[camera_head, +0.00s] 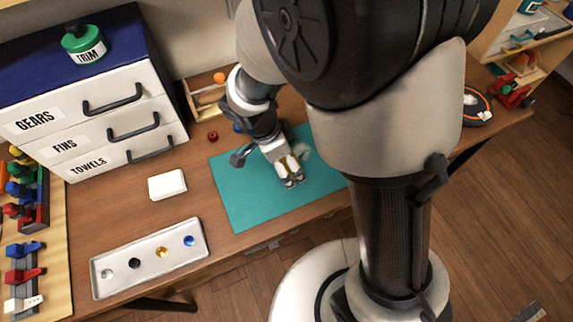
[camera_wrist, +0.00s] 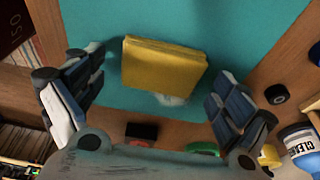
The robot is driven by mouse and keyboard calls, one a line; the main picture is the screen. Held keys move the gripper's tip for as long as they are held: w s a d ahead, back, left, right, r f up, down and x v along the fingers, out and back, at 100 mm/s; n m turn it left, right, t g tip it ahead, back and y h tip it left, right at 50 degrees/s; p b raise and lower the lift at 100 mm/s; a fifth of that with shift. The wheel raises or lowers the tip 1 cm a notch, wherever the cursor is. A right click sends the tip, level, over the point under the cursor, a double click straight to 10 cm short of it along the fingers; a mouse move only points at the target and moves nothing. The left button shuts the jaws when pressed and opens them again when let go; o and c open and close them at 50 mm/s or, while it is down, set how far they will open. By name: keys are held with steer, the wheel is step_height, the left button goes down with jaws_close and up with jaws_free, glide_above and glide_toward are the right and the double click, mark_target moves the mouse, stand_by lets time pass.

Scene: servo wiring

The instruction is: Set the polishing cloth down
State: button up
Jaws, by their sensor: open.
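The polishing cloth, a folded yellow pad (camera_wrist: 165,65), shows in the wrist view over the teal mat (camera_wrist: 240,25). My gripper (camera_wrist: 160,75) is open, with one finger on each side of the cloth and a visible gap to both. In the head view my gripper (camera_head: 291,180) points down over the teal mat (camera_head: 240,205) and hides most of the cloth. I cannot tell whether the cloth rests flat on the mat. A pale smudge shows beside it.
A white block (camera_head: 167,185) and a tray (camera_head: 150,257) with several small balls stand left of the mat. The labelled drawer unit (camera_head: 95,110) is at the back left. A cleaner bottle (camera_wrist: 302,148) and a small black roll (camera_wrist: 277,94) show in the wrist view.

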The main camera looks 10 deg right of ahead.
steer(key=shift+w+f, duration=0.1)
steer(key=shift+f, duration=0.2)
steer(key=shift+r, duration=0.1)
steer(key=c, duration=1)
steer(key=shift+c, duration=0.2)
